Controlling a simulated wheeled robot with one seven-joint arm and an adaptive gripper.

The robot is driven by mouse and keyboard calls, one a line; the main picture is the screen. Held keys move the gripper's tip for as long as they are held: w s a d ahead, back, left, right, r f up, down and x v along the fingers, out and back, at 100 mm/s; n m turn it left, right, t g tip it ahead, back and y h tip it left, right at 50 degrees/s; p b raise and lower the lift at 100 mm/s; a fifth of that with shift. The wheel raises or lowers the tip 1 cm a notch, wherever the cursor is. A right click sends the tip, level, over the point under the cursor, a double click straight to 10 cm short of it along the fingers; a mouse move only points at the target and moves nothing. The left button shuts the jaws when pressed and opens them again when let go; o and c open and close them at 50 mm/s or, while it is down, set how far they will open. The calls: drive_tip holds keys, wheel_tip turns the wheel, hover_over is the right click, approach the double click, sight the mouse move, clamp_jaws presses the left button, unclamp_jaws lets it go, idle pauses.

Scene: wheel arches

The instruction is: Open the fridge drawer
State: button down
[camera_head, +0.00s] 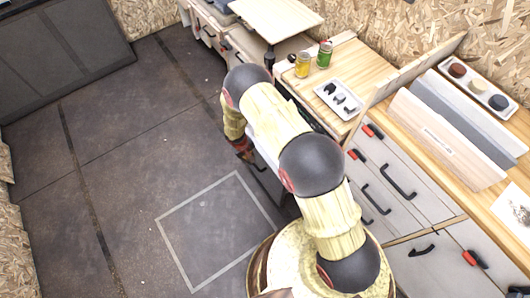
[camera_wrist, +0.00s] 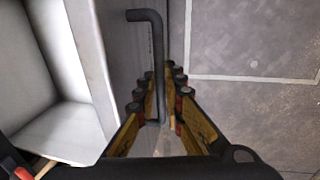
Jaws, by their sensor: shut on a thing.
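My gripper (camera_wrist: 160,105) is shut on a black bar handle (camera_wrist: 157,55), which runs between its two fingers in the wrist view. The handle sits on the grey front panel (camera_wrist: 124,60) of the fridge drawer. Left of that panel, the drawer's white, empty-looking interior (camera_wrist: 38,75) shows, so the drawer stands pulled out at least partly. In the head view my gripper (camera_head: 244,150) is low beside the cabinet row, and my arm hides most of the drawer.
The dark floor (camera_head: 130,150) left of my arm is clear, with a pale square outline on it. The wooden counter (camera_head: 350,70) holds a yellow can (camera_head: 303,64), a green can (camera_head: 324,54) and a white tray (camera_head: 327,89). White drawers (camera_head: 405,175) with black handles stand right.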

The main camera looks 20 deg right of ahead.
drive_tip(key=a, duration=0.1)
drive_tip(key=s+a, duration=0.1)
drive_tip(key=a, duration=0.2)
drive_tip(key=shift+s+a+b, duration=0.3)
drive_tip(key=shift+s+b, duration=0.05)
drive_tip(key=c, duration=1.9)
unclamp_jaws()
drive_tip(key=r, duration=0.4)
drive_tip(key=a+r, duration=0.1)
drive_tip(key=r, duration=0.2)
drive_tip(key=a+r, duration=0.1)
drive_tip(key=r, duration=0.3)
drive_tip(key=shift+s+a+r, duration=0.1)
drive_tip(key=shift+s+r, duration=0.25)
